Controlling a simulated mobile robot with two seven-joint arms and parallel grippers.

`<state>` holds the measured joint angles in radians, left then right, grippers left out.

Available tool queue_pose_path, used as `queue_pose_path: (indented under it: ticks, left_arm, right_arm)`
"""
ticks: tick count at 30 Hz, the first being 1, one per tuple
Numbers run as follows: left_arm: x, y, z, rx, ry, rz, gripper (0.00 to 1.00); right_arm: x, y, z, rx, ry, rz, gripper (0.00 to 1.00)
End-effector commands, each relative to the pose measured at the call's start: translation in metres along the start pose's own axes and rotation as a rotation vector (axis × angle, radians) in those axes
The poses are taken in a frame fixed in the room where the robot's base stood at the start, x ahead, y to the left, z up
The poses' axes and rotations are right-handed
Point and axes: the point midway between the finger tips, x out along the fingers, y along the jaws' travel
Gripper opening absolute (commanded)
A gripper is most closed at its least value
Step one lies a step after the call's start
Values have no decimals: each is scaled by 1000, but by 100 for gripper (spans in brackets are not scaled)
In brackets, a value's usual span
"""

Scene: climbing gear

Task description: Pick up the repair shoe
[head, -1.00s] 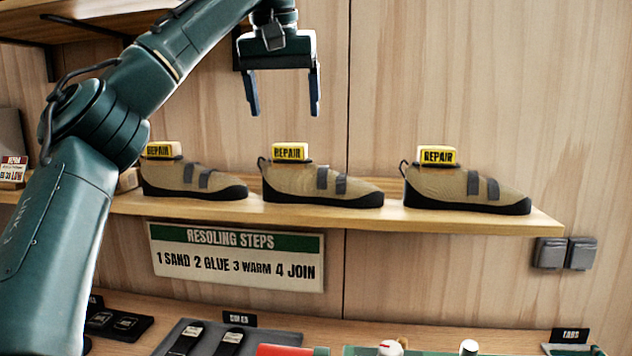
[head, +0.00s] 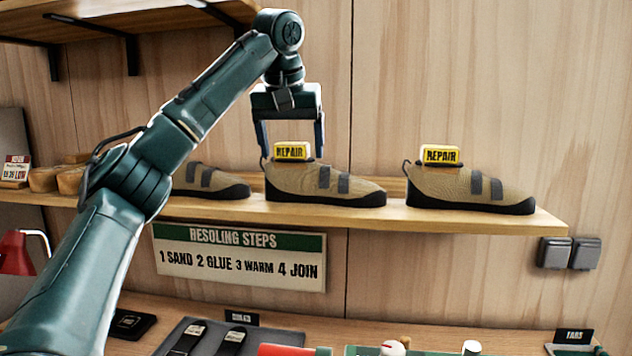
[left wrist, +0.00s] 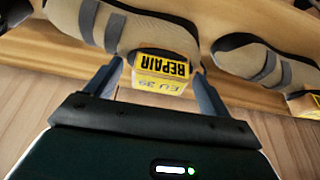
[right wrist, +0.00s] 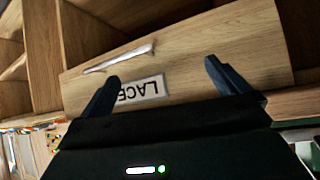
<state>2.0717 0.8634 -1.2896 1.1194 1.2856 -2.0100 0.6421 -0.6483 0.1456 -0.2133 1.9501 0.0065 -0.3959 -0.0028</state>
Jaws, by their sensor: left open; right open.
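Tan climbing shoes with dark straps and yellow REPAIR blocks stand in a row on a wooden shelf (head: 300,216). The middle shoe (head: 300,182) has its REPAIR block (head: 292,151) on top at the heel end. My left gripper (head: 292,153) is open, its fingers pointing down on either side of that block. In the left wrist view, the block (left wrist: 162,70) and the middle shoe (left wrist: 120,30) lie between and beyond the open fingers (left wrist: 160,85). The right shoe (head: 470,187) stands apart; the left shoe (head: 210,181) is partly hidden by my arm. My right gripper (right wrist: 160,85) is open and empty.
A resoling steps sign (head: 240,256) hangs below the shelf. A workbench with tools lies lower down, with a red lamp (head: 15,255) at left. In the right wrist view, a drawer-like wooden panel (right wrist: 190,50) carries a LACE label (right wrist: 142,90).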

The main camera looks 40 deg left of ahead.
Motion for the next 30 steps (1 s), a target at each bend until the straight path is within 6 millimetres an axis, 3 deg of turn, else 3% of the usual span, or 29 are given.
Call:
queue_pose_path:
  ticks: [3,22,30]
  left_arm:
    - [0,0,0,0,0,0,81]
    - [0,0,0,0,0,0,29]
    - [-2,0,-1,-1,2,2,29]
  right_arm:
    - [0,0,0,0,0,0,100]
    - [0,0,0,1,1,1,100]
    - [0,0,0,3,1,1,100]
